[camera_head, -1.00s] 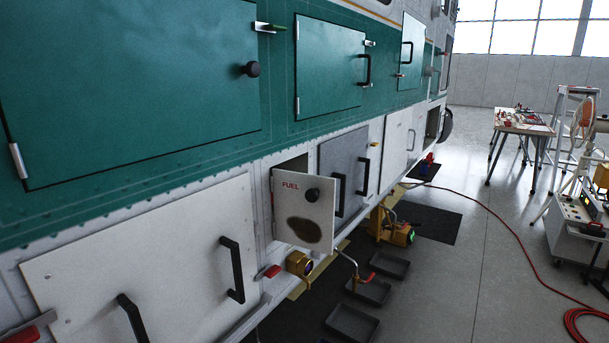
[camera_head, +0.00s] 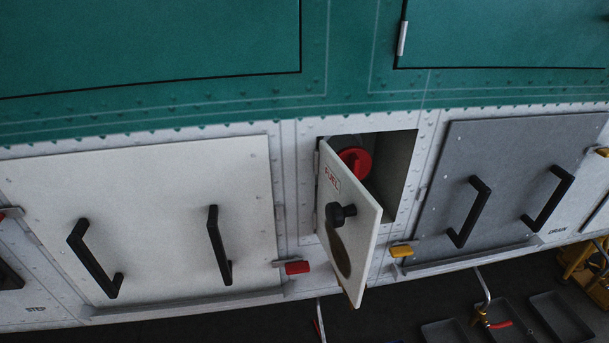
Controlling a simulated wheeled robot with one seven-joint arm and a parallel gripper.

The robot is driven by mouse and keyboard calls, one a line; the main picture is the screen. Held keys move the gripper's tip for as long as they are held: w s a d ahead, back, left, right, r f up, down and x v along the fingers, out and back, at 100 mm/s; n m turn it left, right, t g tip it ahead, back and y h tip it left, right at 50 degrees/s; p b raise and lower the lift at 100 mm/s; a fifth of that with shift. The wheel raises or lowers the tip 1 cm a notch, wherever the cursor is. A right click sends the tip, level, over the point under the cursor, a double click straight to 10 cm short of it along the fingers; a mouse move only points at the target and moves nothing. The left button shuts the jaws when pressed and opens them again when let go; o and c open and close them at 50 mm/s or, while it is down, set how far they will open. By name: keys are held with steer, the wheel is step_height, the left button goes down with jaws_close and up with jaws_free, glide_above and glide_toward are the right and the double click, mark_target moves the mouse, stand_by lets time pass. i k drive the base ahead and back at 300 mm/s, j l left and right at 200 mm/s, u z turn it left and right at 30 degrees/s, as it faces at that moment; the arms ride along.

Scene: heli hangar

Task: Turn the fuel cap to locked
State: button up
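The red fuel cap (camera_head: 356,160) sits inside a square recess in the white lower hull, right of the picture's middle. The small white door marked FUEL (camera_head: 345,225) stands open, hinged on the recess's left side. The door hides part of the cap's lower left. A raised grip bar shows on the cap, but I cannot read whether it is locked. My gripper is not in view.
A white panel (camera_head: 150,220) with two black handles is left of the recess, and a grey panel (camera_head: 510,180) with two black handles is right. Red (camera_head: 297,267) and yellow (camera_head: 401,251) latches stick out below. Trays (camera_head: 558,316) lie on the dark floor at lower right.

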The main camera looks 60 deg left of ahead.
mark_target(358, 159)
steer(key=u, duration=2.45)
steer(key=j+u, duration=0.2)
steer(key=j, duration=0.2)
steer(key=k+j+u, duration=0.1)
steer(key=j, duration=0.6)
steer(key=j+u, duration=0.15)
steer(key=j, duration=0.5)
steer(key=k+j+z, duration=0.35)
steer(key=k+l+z, duration=0.25)
steer(key=k, duration=0.25)
steer(key=l, duration=0.1)
